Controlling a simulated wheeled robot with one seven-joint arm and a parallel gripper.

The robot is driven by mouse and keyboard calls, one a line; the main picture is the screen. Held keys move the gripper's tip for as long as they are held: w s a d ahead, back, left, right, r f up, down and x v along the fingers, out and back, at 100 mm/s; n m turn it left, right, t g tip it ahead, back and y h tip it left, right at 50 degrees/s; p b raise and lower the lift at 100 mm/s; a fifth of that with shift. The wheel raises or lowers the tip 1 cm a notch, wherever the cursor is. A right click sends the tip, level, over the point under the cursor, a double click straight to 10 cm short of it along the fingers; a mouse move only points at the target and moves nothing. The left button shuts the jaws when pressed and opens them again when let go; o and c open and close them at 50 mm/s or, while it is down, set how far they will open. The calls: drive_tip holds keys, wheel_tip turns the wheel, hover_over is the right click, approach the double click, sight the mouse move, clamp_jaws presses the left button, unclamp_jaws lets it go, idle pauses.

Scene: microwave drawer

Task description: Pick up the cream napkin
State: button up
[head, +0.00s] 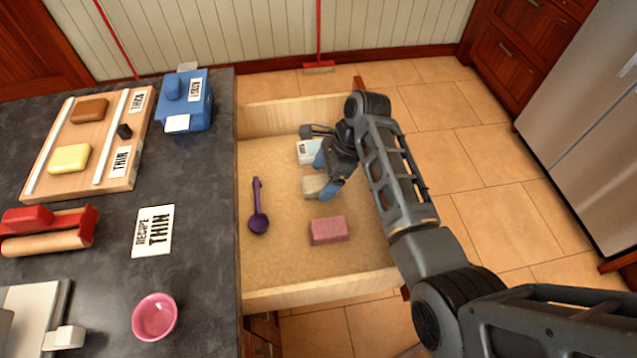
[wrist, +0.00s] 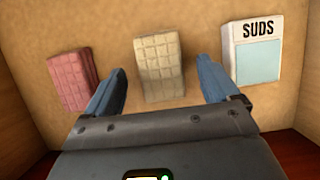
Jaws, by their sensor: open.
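The cream napkin (wrist: 159,68) is a small folded block with a quilted grid pattern. It lies on the drawer floor, in the middle of the wrist view. In the head view the cream napkin (head: 314,186) is partly hidden by my gripper. My gripper (wrist: 164,90) is open, with one blue finger on either side of the napkin's near part in the picture. Gaps show between the fingers and the napkin, and I cannot tell the height above it. In the head view my gripper (head: 322,176) reaches down into the drawer.
A pink napkin (head: 328,230) and a SUDS box (head: 307,152) lie either side of the cream one. A purple spoon (head: 258,208) lies left in the open drawer (head: 290,294). The drawer walls surround them. The dark counter (head: 200,250) adjoins on the left.

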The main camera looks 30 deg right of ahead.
sight(321, 182)
drive_tip(key=shift+x, duration=0.9)
drive_tip(key=c, duration=1.1)
drive_tip(key=shift+o, duration=0.2)
wheel_tip(321, 182, up, 10)
